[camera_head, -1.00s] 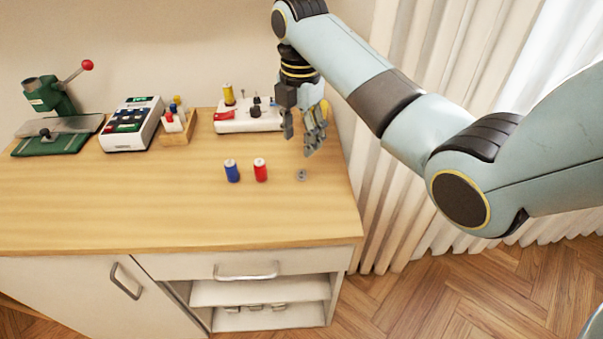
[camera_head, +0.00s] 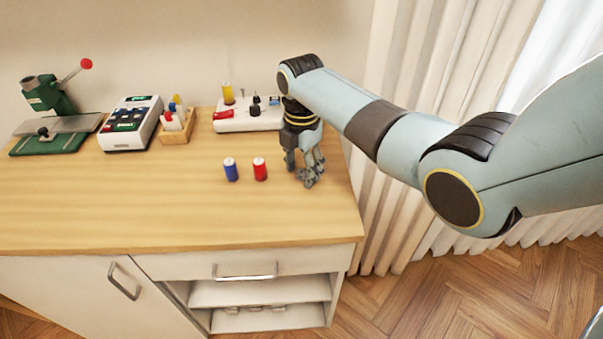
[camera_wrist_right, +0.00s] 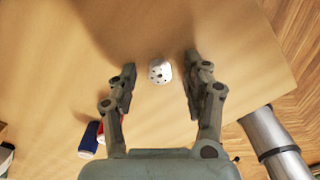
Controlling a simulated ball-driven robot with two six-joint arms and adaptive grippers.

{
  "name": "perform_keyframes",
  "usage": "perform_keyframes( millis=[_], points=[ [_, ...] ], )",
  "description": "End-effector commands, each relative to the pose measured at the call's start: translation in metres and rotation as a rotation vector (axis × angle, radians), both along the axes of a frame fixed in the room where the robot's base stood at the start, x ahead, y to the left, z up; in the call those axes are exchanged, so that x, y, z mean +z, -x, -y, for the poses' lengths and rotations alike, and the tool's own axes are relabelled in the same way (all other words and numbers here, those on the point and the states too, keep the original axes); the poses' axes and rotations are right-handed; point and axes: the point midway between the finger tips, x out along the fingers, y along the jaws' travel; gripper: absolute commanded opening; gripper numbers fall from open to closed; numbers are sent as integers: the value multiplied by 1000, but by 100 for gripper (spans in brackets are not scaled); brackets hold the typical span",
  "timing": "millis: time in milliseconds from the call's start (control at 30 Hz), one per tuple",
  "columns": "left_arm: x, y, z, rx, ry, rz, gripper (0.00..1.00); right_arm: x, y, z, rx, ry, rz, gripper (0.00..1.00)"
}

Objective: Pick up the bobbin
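The bobbin (camera_wrist_right: 160,71) is a small silvery disc with holes, lying on the wooden tabletop. In the right wrist view it sits between the tips of my right gripper (camera_wrist_right: 160,75), whose fingers are spread on both sides and apart from it. In the head view my right gripper (camera_head: 302,172) points down at the right part of the table, and its fingers hide the bobbin there. My left gripper is in neither view.
A red spool (camera_head: 260,169) and a blue spool (camera_head: 231,170) stand just left of my right gripper. The table's front left is clear.

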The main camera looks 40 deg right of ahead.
Motion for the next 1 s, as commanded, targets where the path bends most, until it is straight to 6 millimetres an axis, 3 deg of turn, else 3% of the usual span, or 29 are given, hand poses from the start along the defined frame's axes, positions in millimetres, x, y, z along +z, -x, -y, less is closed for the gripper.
perform_keyframes(
  millis=[33,300,767,1000],
  points=[
    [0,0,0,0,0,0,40,0,0,0,0,0,0,44],
    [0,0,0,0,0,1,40,0,0,0,0,0,0,11],
    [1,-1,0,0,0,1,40,6,0,0,0,0,1,10],
    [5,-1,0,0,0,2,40,41,-1,0,0,1,4,10]
  ],
)
